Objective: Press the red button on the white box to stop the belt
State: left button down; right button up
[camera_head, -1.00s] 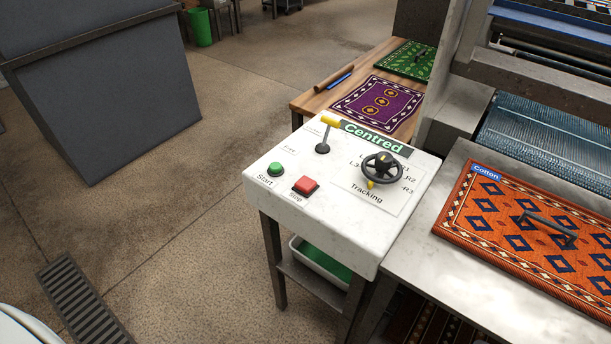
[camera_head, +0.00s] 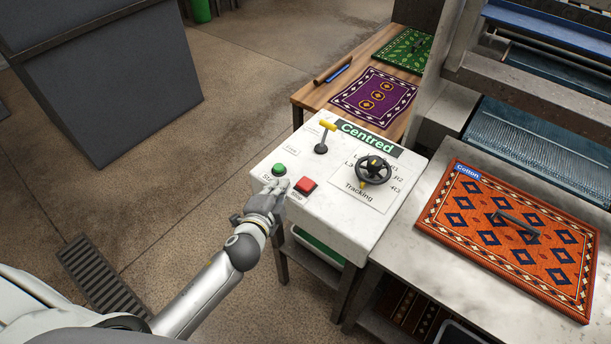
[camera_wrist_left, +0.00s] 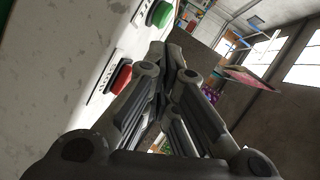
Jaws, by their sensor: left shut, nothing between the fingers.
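The white box (camera_head: 330,226) stands on dark legs in the middle of the head view. Its red button (camera_head: 306,186), labelled Stop, is near the front left edge, and a green Start button (camera_head: 279,169) is behind it. My left gripper (camera_head: 282,186) is shut and empty, just left of the red button at the box's edge. In the left wrist view the red button (camera_wrist_left: 121,78) and green button (camera_wrist_left: 161,14) lie left of the shut fingers (camera_wrist_left: 166,50). I cannot tell if the fingers touch the box. My right gripper is not in view.
A yellow-handled lever (camera_head: 325,135) and a black tracking wheel (camera_head: 373,171) stand on the box top. An orange rug (camera_head: 560,225) with a handle lies on the metal table to the right. A wooden table (camera_head: 318,97) with rugs stands behind. Open floor lies left.

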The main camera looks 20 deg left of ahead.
pick_arm(q)
jog(key=w+d+r+m+t+h+p, duration=0.1)
jog(key=w+d+r+m+h, duration=0.25)
jog(key=r+m, duration=0.4)
jog(key=w+d+r+m+t+h+p, duration=0.1)
jog(key=w+d+r+m+t+h, duration=0.1)
jog(key=d+r+m+h, duration=0.45)
jog(key=m+g+y+p, duration=0.25)
jog(key=m+g, duration=0.85)
jog(key=m, duration=1.5)
send_over(302, 187)
jog(key=w+d, duration=0.1)
notch_tip(302, 187, down, 4)
jog(key=shift+d+r+n+y, duration=0.1)
jog(key=shift+n+y, duration=0.15)
jog(key=shift+n, duration=0.05)
jog(key=shift+b, duration=0.3)
